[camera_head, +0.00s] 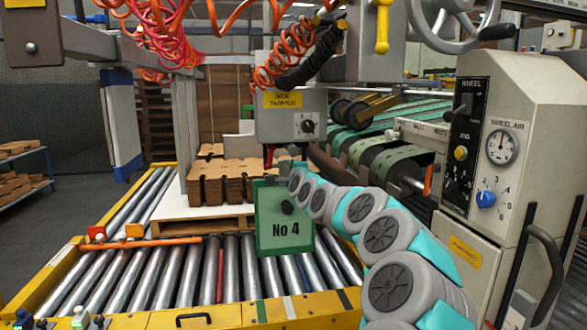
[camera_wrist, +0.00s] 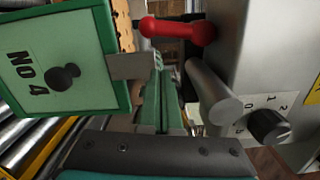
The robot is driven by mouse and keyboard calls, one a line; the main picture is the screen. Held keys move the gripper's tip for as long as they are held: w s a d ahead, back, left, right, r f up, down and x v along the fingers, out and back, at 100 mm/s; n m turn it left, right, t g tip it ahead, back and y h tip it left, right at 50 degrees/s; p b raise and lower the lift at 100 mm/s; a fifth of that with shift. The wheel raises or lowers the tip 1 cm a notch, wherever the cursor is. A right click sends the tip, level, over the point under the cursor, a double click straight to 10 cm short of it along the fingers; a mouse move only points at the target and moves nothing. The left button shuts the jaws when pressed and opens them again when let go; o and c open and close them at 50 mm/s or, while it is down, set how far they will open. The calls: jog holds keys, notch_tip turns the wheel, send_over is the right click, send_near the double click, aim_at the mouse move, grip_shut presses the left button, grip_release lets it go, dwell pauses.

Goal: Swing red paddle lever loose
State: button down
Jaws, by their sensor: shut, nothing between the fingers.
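The red paddle lever (camera_wrist: 178,30) shows at the top of the wrist view. It has a rounded red end against the grey box and a thinner neck reaching left. In the head view the red lever (camera_head: 268,157) hangs small below the grey side tamper box (camera_head: 291,119). My gripper (camera_wrist: 158,72) is shut and empty in the wrist view, its narrow fingers pointing toward the lever. The fingertips look apart from the red part, though depth is hard to judge. In the head view my arm comes from the lower right, and its end is partly hidden near the No 4 board.
The green No 4 board (camera_head: 270,240) with a black knob stands close on the left of my gripper. A grey cylinder (camera_wrist: 213,93) and a black dial (camera_wrist: 268,125) lie close on its right. Cardboard blanks (camera_head: 225,182) sit behind the rollers (camera_head: 190,268).

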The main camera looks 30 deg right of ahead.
jog(key=shift+w+a+r, duration=0.15)
jog(key=shift+w+a, duration=0.2)
jog(key=shift+a, duration=0.35)
jog(key=shift+w+a+r, duration=0.15)
jog(key=shift+w+a, duration=0.2)
jog(key=shift+a, duration=0.3)
jog(key=shift+w+a+f+m, duration=0.15)
jog(key=shift+a+m, duration=0.3)
jog(key=shift+m, duration=0.55)
jog(key=shift+w+a+r+m+b, duration=0.1)
jog(key=shift+w+a+r+m, duration=0.15)
jog(key=shift+a+m, duration=0.65)
jog(key=shift+w+a+r+m+b, duration=0.15)
jog(key=shift+a+r+m, duration=0.35)
jog(key=shift+m, duration=0.65)
jog(key=shift+w+a+r+m+b, duration=0.1)
jog(key=shift+w+a+r+m, duration=0.1)
jog(key=shift+a+m, duration=0.75)
jog(key=s+a+f+b, duration=0.2)
jog(key=s+f+b, duration=0.2)
jog(key=s, duration=0.6)
jog(key=shift+s+f, duration=0.15)
jog(key=shift+s, duration=0.15)
